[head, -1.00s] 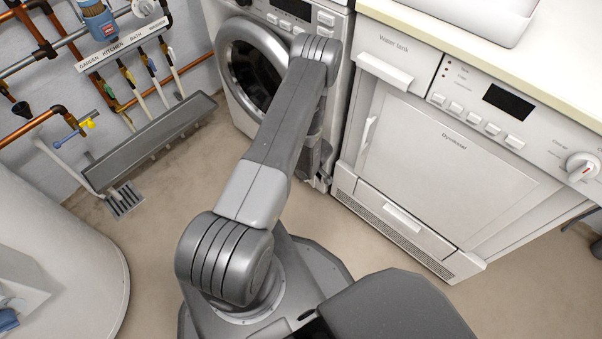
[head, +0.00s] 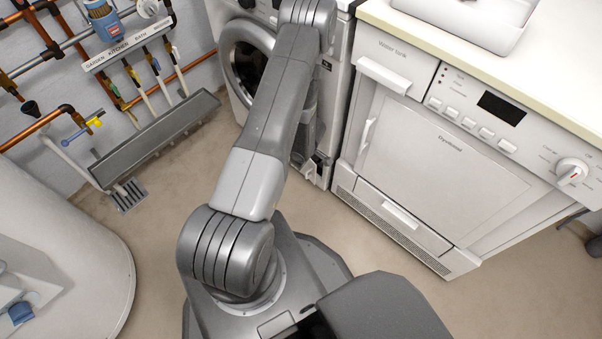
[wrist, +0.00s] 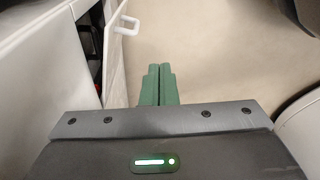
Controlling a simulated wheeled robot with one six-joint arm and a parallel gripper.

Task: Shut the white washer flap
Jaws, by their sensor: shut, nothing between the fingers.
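The white washer (head: 232,102) stands at the back, partly hidden behind my arm in the head view. In the wrist view its white flap (wrist: 114,68) stands open at the left, seen nearly edge-on, with a small white loop-shaped catch (wrist: 127,25) at its edge. A dark opening (wrist: 95,48) shows between the flap and the white washer front (wrist: 50,50). My gripper (wrist: 159,68) has green fingers, shut together and empty. They are to the right of the flap, over the floor, with a visible gap. The arm hides most of the gripper in the head view.
A white dryer (head: 430,165) stands right of the washer under a pale worktop (head: 375,12). A grey trough (head: 155,140) and pipes line the left wall. A large white tank (head: 60,260) stands at the lower left. Beige floor (head: 160,215) lies clear between them.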

